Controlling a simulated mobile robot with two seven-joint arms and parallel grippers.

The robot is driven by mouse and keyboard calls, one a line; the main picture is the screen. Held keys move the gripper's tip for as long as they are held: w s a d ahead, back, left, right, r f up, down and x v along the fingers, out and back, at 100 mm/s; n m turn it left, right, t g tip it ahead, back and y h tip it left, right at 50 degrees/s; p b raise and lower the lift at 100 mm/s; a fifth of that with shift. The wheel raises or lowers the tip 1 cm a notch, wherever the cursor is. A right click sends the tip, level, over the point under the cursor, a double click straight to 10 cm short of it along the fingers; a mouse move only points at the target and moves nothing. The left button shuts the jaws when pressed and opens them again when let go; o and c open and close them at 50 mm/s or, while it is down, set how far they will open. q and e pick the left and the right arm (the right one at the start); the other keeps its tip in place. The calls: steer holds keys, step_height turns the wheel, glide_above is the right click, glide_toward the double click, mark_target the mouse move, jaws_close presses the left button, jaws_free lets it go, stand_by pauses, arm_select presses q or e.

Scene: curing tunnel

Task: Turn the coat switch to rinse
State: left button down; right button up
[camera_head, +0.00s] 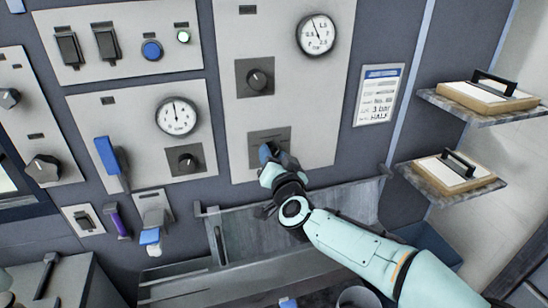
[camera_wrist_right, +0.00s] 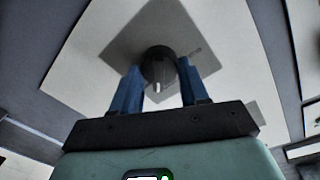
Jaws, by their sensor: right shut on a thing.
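A dark round knob (camera_wrist_right: 157,66) sits on a grey square plate (camera_head: 258,134) low on the right-hand light panel. Its lettering is too small to read, so I cannot confirm that it is the coat switch. My right gripper (camera_head: 269,155) reaches up to it from the lower right and hides most of the knob in the head view. In the right wrist view, the blue fingers stand on both sides of the knob, shut on it. A pale mark shows on the knob's near side. My left gripper is not in view.
Another knob (camera_head: 256,80) and a gauge (camera_head: 316,34) sit above. A gauge (camera_head: 177,116) and knob (camera_head: 187,161) are on the panel to the left. A notice (camera_head: 379,95) hangs at right, beside two shelves (camera_head: 447,182) bearing handled blocks. A grey trough (camera_head: 240,235) lies below.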

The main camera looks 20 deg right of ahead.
steer(key=m, duration=0.4)
steer(key=shift+m+b, duration=0.4)
stand_by(0.4)
steer(key=o, duration=1.1)
steer(key=shift+c, duration=0.2)
steer(key=s, duration=1.3)
steer(key=shift+s+r, duration=0.2)
steer(key=shift+r, duration=0.15)
steer(key=shift+f, duration=0.1)
